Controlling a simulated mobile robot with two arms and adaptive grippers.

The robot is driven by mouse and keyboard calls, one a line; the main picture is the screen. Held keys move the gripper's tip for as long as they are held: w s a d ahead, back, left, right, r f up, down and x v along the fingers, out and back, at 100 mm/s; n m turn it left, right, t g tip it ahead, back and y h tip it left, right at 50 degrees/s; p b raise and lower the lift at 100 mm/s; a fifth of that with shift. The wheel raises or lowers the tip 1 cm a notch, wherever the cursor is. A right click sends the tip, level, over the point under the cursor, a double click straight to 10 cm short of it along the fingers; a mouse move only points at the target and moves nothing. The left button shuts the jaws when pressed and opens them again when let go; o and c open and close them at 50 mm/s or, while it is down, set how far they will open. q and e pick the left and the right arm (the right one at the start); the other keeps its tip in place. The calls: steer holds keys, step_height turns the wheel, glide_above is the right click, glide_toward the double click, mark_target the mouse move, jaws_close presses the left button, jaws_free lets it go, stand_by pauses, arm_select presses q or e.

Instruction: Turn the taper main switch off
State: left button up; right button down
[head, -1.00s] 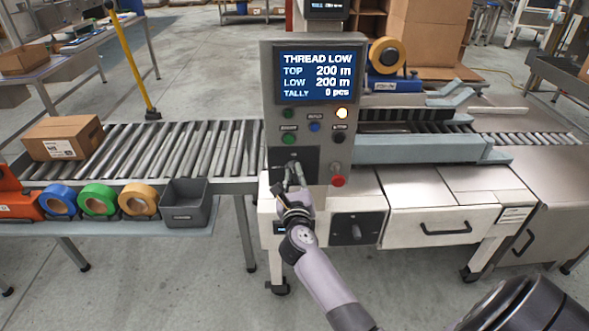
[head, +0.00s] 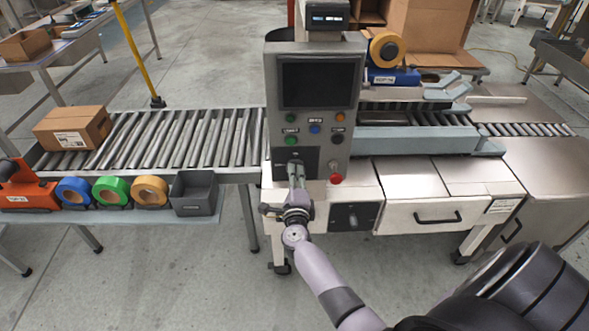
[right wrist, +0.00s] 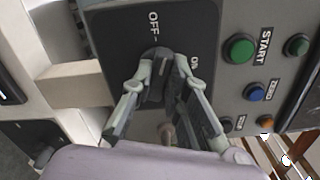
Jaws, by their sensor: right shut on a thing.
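The taper's main switch is a dark rotary knob (right wrist: 157,60) on a black plate marked OFF and ON in the right wrist view. In that view the ridge of the knob appears to lie towards OFF. My right gripper (right wrist: 163,78) is shut on the knob, one finger on each side. In the head view my right gripper (head: 296,172) reaches the black switch plate (head: 310,160) low on the grey control panel and hides most of the knob. The panel's display (head: 318,84) is dark. My left gripper is not in view.
A red button (head: 336,179) sits right beside the switch plate, with green START (right wrist: 240,48) and other buttons above. A roller conveyor (head: 180,137) with a carton (head: 72,128) runs left. Tape rolls and a grey bin (head: 193,192) stand on the front shelf.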

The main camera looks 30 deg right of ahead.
steer(key=n+p, duration=0.1)
steer(key=n, duration=0.2)
steer(key=shift+f+n+p, duration=0.15)
steer(key=shift+n+p, duration=0.15)
steer(key=shift+p, duration=0.1)
steer(key=shift+n, duration=0.3)
steer(key=c, duration=1.6)
jaws_free()
steer(key=shift+o, duration=0.2)
steer(key=v, duration=1.2)
steer(key=shift+a, duration=0.1)
